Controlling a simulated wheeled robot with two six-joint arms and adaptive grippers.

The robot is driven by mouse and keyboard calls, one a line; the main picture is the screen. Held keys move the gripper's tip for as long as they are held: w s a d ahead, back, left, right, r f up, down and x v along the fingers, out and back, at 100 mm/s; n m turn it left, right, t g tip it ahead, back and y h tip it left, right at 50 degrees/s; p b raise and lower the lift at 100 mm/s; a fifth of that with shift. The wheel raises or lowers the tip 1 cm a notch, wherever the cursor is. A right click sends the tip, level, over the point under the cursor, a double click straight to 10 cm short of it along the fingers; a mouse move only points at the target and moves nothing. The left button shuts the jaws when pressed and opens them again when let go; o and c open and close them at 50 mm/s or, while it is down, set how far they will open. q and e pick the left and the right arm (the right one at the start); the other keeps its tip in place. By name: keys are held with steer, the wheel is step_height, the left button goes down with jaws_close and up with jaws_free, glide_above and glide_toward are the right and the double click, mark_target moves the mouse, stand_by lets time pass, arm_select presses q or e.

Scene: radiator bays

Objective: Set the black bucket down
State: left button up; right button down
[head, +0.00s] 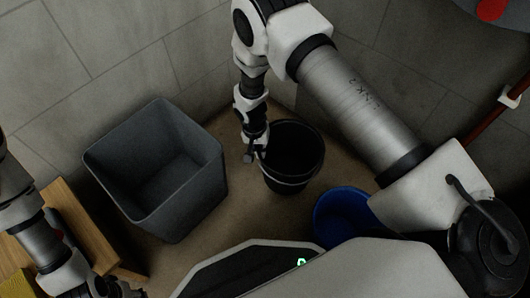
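The black bucket (290,158) is upright in the middle of the head view, with its opening facing up. It looks close to the floor, but I cannot tell whether its base touches it. My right gripper (254,154) points down at the bucket's left rim. Its fingers are small and dark there, and the rim seems to lie at the fingertips, but I cannot see whether they are closed on it. My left gripper (100,288) is at the bottom left edge, partly cut off, and its fingers are unclear.
A large grey bin (170,185) stands left of the bucket. A blue bucket (343,213) stands to the lower right, partly hidden by my body. A wooden bench (75,225) is at the left. A red pipe (490,128) runs along the right wall. Brown floor shows between the containers.

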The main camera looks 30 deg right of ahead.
step_height(320, 180, down, 4)
steer(key=shift+f+b, duration=0.1)
steer(key=shift+b, duration=0.9)
steer(key=c, duration=1.3)
jaws_free()
steer(key=r+p, duration=0.2)
steer(key=r, duration=0.2)
steer(key=r+p, duration=0.3)
steer(key=r, duration=0.1)
steer(key=a+r+p, duration=0.1)
steer(key=r+p, duration=0.1)
steer(key=r, duration=0.2)
steer(key=shift+w+r, duration=0.1)
steer(key=shift+w, duration=0.2)
